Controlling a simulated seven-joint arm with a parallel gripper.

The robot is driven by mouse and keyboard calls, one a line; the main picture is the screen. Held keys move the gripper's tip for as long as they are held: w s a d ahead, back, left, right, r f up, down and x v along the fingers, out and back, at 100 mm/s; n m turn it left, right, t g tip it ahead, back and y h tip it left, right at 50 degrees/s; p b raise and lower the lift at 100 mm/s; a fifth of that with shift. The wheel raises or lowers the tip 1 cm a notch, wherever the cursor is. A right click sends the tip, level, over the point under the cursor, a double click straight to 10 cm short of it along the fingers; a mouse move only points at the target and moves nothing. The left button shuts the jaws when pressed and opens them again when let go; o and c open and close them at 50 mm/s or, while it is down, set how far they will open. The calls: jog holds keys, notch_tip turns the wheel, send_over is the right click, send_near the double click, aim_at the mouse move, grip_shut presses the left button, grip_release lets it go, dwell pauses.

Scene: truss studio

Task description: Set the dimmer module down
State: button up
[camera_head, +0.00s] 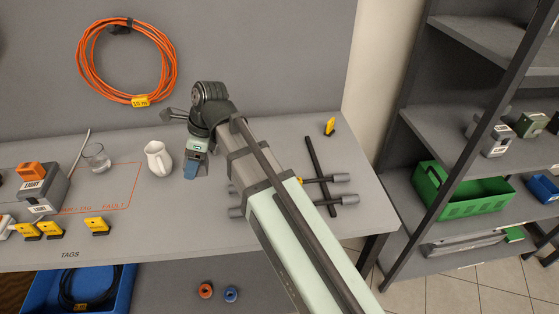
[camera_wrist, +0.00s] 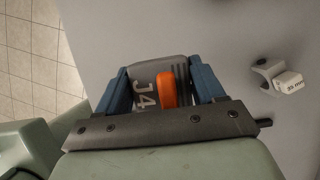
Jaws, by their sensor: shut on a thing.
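My gripper (camera_head: 194,168) points down over the middle of the worktop, right of the white jug. In the wrist view, its two blue fingers (camera_wrist: 160,85) are shut on the dimmer module (camera_wrist: 142,72), a grey block marked J4 with an orange part on it. In the head view the module is hidden by the gripper. I cannot tell whether its underside touches the worktop (camera_head: 150,226).
A white jug (camera_head: 158,159) and a glass (camera_head: 96,157) stand to the left, by an orange outline marked FAULT. Yellow tags (camera_head: 97,226) and a grey LIGHT box (camera_head: 45,190) are farther left. A dark bar (camera_head: 318,172) lies to the right.

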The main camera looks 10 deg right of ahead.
jog(key=w+d+m+t, duration=0.15)
jog(key=w+d, duration=0.25)
jog(key=d, duration=0.4)
jog(key=w+d+m, duration=0.2)
jog(key=w+d, duration=0.2)
jog(key=d, duration=0.4)
jog(key=w+d+m, duration=0.1)
jog(key=w+d, duration=0.3)
jog(key=d, duration=0.5)
jog(key=shift+s+a+f, duration=0.15)
jog(key=shift+f, duration=2.25)
jog(key=shift+s+a+f, duration=0.1)
jog(key=shift+f, duration=2.3)
jog(key=shift+f, duration=0.15)
jog(key=o, duration=1.3)
jog(key=shift+c, duration=0.2)
jog(key=v, duration=1.2)
jog(key=shift+s+a, duration=0.1)
jog(key=shift+a, duration=0.1)
